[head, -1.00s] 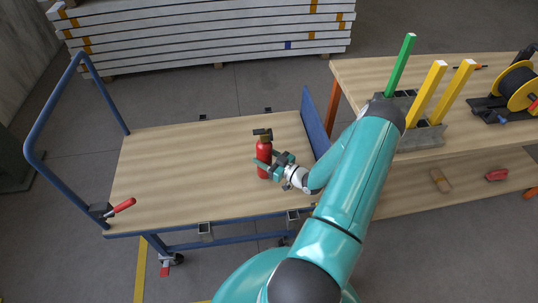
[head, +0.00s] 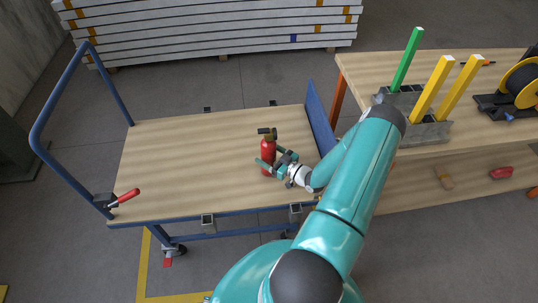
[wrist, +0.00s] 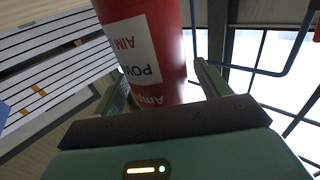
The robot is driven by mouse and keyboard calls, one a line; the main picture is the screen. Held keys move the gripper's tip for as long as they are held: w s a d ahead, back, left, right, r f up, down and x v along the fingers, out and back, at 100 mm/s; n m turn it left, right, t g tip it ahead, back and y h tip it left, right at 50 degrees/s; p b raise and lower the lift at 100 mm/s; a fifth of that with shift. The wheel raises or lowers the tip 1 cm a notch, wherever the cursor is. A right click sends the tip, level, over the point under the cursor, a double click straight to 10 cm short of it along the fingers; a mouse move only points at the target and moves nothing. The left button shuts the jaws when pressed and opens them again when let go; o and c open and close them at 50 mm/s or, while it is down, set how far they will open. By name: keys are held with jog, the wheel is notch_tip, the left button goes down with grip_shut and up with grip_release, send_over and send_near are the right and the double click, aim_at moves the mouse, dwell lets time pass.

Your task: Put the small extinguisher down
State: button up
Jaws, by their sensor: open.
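The small red extinguisher (head: 268,157) with its dark valve top stands upright on the wooden deck of the blue-framed cart (head: 190,160), towards its right end. My gripper (head: 270,161) is low at the extinguisher's side, reaching in from the right. Its jaws are open, with one finger on each side of the red body. In the wrist view the extinguisher (wrist: 150,50), with its white label, fills the space between the fingers of my gripper (wrist: 160,85). Whether either finger touches it is unclear.
The cart's blue end panel (head: 320,117) rises just right of my gripper. The deck's left part is clear except for a red-handled clamp (head: 124,197).

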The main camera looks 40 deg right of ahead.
jog(key=shift+r, duration=0.1)
jog(key=shift+s, duration=0.15)
jog(key=s+d, duration=0.2)
jog(key=s, duration=0.9)
jog(key=shift+s, duration=0.25)
jog(key=shift+w+d+r, duration=0.1)
jog(key=shift+d, duration=0.05)
